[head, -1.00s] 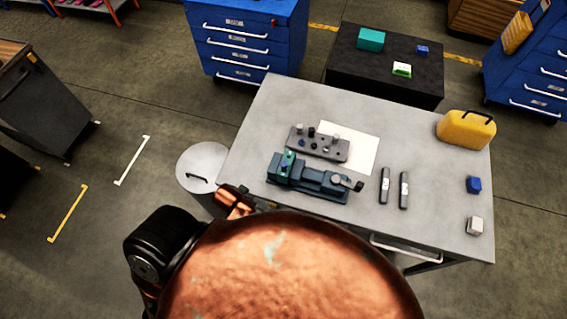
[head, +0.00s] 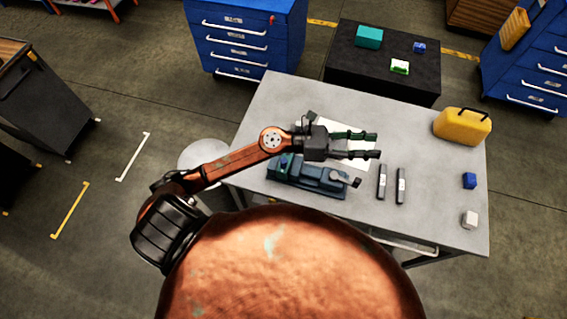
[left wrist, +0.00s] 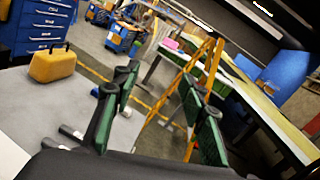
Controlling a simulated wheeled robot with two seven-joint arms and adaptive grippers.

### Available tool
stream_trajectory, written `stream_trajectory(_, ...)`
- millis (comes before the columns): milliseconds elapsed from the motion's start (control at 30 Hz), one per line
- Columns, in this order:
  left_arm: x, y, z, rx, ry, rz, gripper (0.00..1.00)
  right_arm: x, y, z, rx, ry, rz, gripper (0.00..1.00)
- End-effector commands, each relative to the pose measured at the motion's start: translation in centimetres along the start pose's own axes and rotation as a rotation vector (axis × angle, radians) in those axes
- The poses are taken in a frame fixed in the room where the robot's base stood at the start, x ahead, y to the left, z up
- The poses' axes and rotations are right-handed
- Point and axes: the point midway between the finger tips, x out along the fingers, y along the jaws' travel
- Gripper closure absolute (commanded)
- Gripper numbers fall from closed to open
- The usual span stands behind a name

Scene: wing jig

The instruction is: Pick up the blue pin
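My left gripper (head: 378,145) reaches over the table from the left. Its two fingers are apart and empty, pointing right above the white sheet (head: 360,163). The fingers also show spread in the left wrist view (left wrist: 158,76), with nothing between them. The grey block with several pins lies under my left arm and gripper in the head view and is almost wholly hidden. I cannot make out the blue pin now. My right gripper is not in view.
A dark blue vise-like fixture (head: 315,176) sits just in front of the left gripper. Two dark bars (head: 382,182), a yellow case (head: 462,127), a blue cube (head: 469,181) and a white cube (head: 469,219) stand to the right.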

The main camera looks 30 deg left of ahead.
Motion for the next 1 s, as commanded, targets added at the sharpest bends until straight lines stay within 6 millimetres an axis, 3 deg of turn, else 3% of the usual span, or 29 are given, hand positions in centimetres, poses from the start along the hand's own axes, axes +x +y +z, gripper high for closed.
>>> stream_trajectory(67,0.2,-1.2,-5.0,0.255,0.233,-0.119,0.61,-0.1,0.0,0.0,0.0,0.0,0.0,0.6)
stream_trajectory(133,-1.3,-0.9,-9.8,0.458,0.446,-0.222,0.61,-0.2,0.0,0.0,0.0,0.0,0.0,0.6)
stream_trajectory(200,-4.2,0.9,-13.9,0.638,0.665,-0.319,0.61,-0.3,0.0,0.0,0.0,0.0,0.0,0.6)
stream_trajectory(300,-9.7,4.9,-17.8,0.831,0.97,-0.441,0.61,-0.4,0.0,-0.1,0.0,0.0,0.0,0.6)
stream_trajectory(400,-15.5,9.1,-19.0,0.945,1.234,-0.534,0.61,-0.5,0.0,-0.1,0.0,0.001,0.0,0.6)
stream_trajectory(500,-20.1,12.2,-18.6,0.995,1.429,-0.596,0.61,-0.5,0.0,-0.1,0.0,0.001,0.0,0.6)
stream_trajectory(600,-23.0,13.9,-18.0,1.009,1.548,-0.631,0.61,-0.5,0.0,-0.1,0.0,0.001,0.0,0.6)
stream_trajectory(733,-24.4,14.8,-18.2,1.009,1.604,-0.651,0.61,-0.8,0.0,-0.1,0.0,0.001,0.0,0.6)
stream_trajectory(1000,-24.8,15.3,-20.8,1.006,1.603,-0.651,0.61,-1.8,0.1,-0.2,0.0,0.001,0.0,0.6)
